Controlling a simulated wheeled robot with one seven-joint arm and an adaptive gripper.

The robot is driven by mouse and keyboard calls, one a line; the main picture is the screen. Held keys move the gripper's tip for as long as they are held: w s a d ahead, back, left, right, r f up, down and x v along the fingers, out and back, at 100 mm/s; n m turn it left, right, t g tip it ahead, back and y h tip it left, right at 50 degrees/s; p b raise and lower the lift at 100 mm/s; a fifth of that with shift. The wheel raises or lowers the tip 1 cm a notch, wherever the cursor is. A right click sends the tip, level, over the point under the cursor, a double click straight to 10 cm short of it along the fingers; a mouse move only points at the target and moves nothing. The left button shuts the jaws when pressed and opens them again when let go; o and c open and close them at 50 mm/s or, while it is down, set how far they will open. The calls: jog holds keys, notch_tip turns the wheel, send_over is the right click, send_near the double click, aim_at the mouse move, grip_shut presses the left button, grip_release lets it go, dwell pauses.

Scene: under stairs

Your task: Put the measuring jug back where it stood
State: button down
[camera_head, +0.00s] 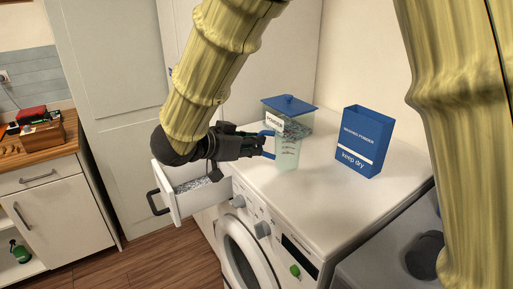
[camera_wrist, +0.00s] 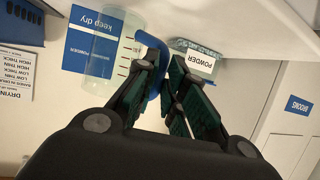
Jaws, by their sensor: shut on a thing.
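The measuring jug (camera_head: 287,154) is a clear, pale green cup with dark markings and a blue handle, over the front part of the washing machine top. My gripper (camera_head: 264,146) reaches in from the left and is shut on the jug's blue handle. In the wrist view the jug (camera_wrist: 112,65) is left of my gripper (camera_wrist: 160,75), with the handle between the fingers. The jug looks upright. I cannot tell whether its base touches the top.
A blue-lidded powder box (camera_head: 289,107) stands behind the jug. A blue washing powder carton (camera_head: 366,142) stands to its right. The washing machine (camera_head: 330,205) has its detergent drawer (camera_head: 195,193) pulled out, with powder inside. The machine top's right front is clear.

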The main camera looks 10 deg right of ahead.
jog(key=f, duration=0.1)
jog(key=w+d+f+p, duration=0.1)
jog(key=w+f, duration=0.1)
jog(key=shift+d+p, duration=0.3)
jog(key=shift+p, duration=0.1)
jog(key=shift+w+a+f, duration=0.1)
jog(key=shift+f, duration=0.3)
